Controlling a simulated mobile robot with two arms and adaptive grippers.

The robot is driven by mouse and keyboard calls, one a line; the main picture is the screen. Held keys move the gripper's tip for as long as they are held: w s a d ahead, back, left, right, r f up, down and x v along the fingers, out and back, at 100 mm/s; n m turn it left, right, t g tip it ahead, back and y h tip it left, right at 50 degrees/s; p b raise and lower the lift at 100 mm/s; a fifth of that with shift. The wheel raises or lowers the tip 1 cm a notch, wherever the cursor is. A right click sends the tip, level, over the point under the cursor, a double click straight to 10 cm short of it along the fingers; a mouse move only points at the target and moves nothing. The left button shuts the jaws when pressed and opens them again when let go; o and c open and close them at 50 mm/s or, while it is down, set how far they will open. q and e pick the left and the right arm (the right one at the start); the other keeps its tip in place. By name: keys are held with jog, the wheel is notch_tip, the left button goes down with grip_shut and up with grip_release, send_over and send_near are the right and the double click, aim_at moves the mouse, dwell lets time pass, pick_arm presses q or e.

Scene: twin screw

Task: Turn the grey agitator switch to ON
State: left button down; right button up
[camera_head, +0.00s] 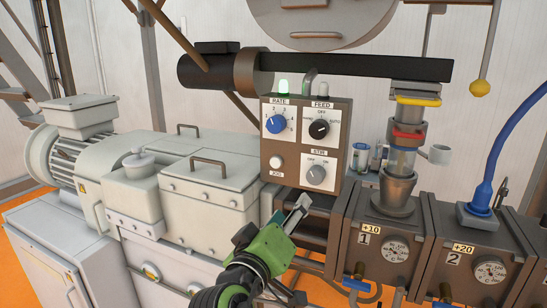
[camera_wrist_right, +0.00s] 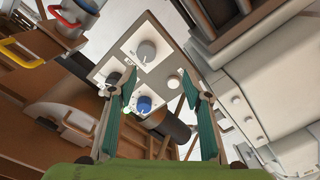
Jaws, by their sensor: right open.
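The grey agitator switch (camera_head: 316,174) is the round knob under the STIR label, at the lower right of the control panel (camera_head: 267,145), with OFF and ON marks above it. Its pointer is too small to read surely. In the right wrist view the grey knob (camera_wrist_right: 146,52) shows beyond the fingers, with the panel turned in the picture. My right gripper (camera_head: 289,211) is open and empty, below the panel and apart from the switch. Its two fingers (camera_wrist_right: 157,95) stand wide apart in the wrist view. My left gripper is not in view.
The panel also carries a blue RATE knob (camera_head: 276,123), a black FEED knob (camera_head: 319,129) and a white JOG button (camera_head: 276,162). Heater blocks with dials (camera_head: 394,250) stand at right. A white machine housing (camera_head: 205,190) lies left. Open space lies before the panel.

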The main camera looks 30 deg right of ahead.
jog(key=r, duration=0.1)
jog(key=p, duration=0.3)
send_near(315, 179)
jog(key=x, duration=0.3)
jog(key=w+d, duration=0.1)
jog(key=w+d+p, duration=0.1)
jog(key=shift+w+d+r+m, duration=0.15)
jog(key=shift+w+d+m, duration=0.1)
jog(key=shift+m, duration=0.15)
jog(key=shift+p+x, duration=0.3)
jog(key=shift+x, duration=0.8)
jog(key=shift+w+d, duration=0.1)
jog(key=shift+d, duration=0.15)
jog(key=shift+w+d, duration=0.2)
jog(key=shift+w, duration=0.05)
jog(key=c, duration=0.9)
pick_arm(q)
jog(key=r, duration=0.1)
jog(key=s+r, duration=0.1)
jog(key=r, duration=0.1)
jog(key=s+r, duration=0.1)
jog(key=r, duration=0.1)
pick_arm(e)
jog(key=shift+c, duration=1)
